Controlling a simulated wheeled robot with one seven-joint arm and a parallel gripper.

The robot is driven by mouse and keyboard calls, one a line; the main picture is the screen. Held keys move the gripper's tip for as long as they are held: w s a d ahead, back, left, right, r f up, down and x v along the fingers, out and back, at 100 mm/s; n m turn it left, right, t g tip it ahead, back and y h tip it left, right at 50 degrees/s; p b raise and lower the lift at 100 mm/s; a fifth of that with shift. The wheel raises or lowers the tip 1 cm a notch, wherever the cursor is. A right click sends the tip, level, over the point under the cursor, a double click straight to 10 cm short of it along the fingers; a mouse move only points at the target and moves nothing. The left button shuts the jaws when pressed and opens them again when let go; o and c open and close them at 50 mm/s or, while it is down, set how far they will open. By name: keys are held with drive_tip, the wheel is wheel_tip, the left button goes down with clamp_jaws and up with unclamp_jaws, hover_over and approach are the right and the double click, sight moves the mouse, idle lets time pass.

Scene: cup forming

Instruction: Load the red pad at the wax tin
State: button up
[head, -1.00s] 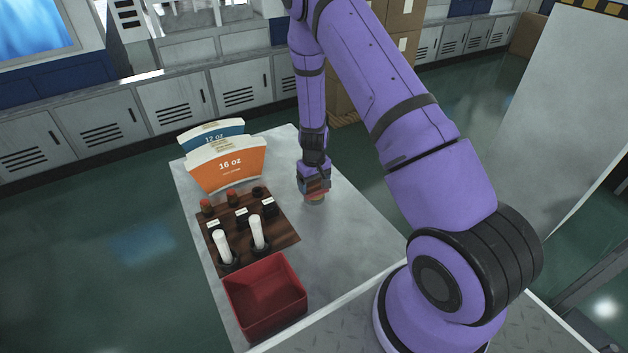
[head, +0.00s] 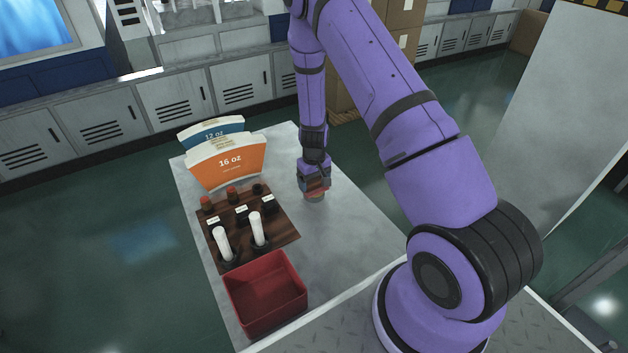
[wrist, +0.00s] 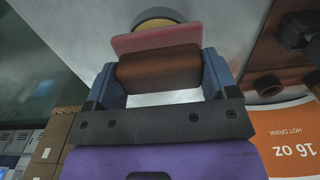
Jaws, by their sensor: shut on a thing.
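My gripper (wrist: 160,78) is shut on a brown block that carries the flat red pad (wrist: 158,38). The block sits between the two fingers, with the pad on its far side, facing the tin. The wax tin (wrist: 160,14) shows as a yellowish rim just beyond the pad, which covers part of it. In the head view my gripper (head: 314,184) is low over the tin (head: 314,198) on the grey table. The pad and tin overlap there; I cannot tell whether they touch.
Left of my gripper is a dark wooden board (head: 280,236) with small labelled holders, reddish-topped pieces and two white upright rods (head: 257,230). A red bin (head: 265,290) stands in front. Orange 16 oz (head: 230,165) and blue 12 oz (head: 212,133) fans stand behind. The table right of my gripper is clear.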

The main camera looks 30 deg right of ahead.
drive_tip(key=shift+f, duration=0.4)
idle(1.3)
drive_tip(key=shift+r, duration=3.5)
